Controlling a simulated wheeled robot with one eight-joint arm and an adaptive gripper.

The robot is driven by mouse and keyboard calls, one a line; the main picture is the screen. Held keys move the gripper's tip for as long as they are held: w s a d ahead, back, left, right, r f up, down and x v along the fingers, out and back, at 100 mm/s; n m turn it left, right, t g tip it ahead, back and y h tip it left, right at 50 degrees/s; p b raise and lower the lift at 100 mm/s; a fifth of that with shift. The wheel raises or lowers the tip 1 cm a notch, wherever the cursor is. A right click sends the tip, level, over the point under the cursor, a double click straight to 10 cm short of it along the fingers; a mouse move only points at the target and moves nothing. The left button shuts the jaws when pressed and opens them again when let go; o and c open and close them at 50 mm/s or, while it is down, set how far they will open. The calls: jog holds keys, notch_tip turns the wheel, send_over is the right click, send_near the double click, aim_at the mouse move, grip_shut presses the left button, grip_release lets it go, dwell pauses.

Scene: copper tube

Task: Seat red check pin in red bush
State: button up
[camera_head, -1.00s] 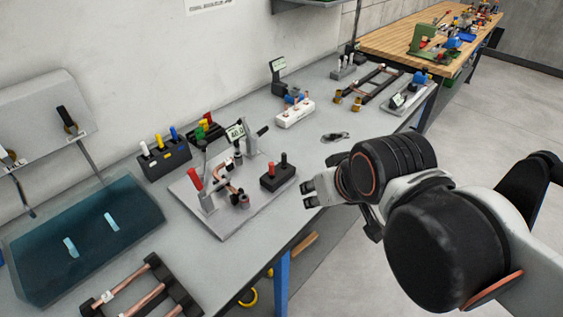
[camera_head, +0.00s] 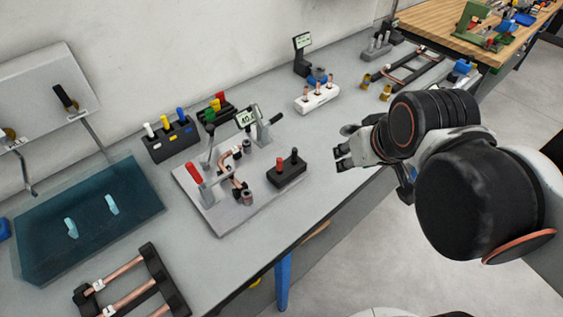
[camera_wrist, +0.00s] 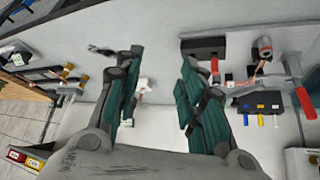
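A red-topped pin (camera_head: 280,165) stands upright in a black block beside a black-topped pin (camera_head: 294,156). In the wrist view the red pin (camera_wrist: 214,66) shows at the edge of the black block (camera_wrist: 203,47). A fixture plate (camera_head: 215,214) lies left of the block, with a red-handled clamp (camera_head: 194,173), copper tube and a grey cylindrical bush (camera_head: 247,198). I cannot tell which bush is red. My gripper (camera_head: 342,153) is right of the pin block, apart from it, above the bench's front edge. In the wrist view its fingers (camera_wrist: 160,88) are spread and empty.
A holder with white, yellow and blue handles (camera_head: 170,148) stands behind the fixture. A white block with copper pieces (camera_head: 318,102) stands further back. A teal tray (camera_head: 60,240) and a black rack (camera_head: 150,270) lie at left. Bare bench (camera_head: 325,180) lies right of the pin block.

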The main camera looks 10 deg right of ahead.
jog(key=w+a+r+n+g+p, duration=0.2)
jog(key=w+a+r+n+p, duration=0.15)
jog(key=w+p, duration=0.25)
jog(key=n+g+p, duration=0.5)
jog(key=p, duration=0.3)
send_over(279, 159)
notch_tip(279, 159, down, 3)
jog(key=f+b, duration=0.4)
jog(key=f, duration=0.1)
jog(key=f+b, duration=0.2)
jog(key=f, duration=0.1)
jog(key=shift+s+f, duration=0.25)
jog(key=shift+s, duration=0.05)
jog(key=shift+w+f+b, duration=0.15)
jog(key=shift+f+b, duration=0.75)
jog(key=shift+f, duration=0.5)
jog(key=shift+w+f+b, duration=0.15)
jog(key=shift+f+b, duration=0.75)
jog(key=shift+f, duration=0.45)
jog(key=shift+r, duration=0.1)
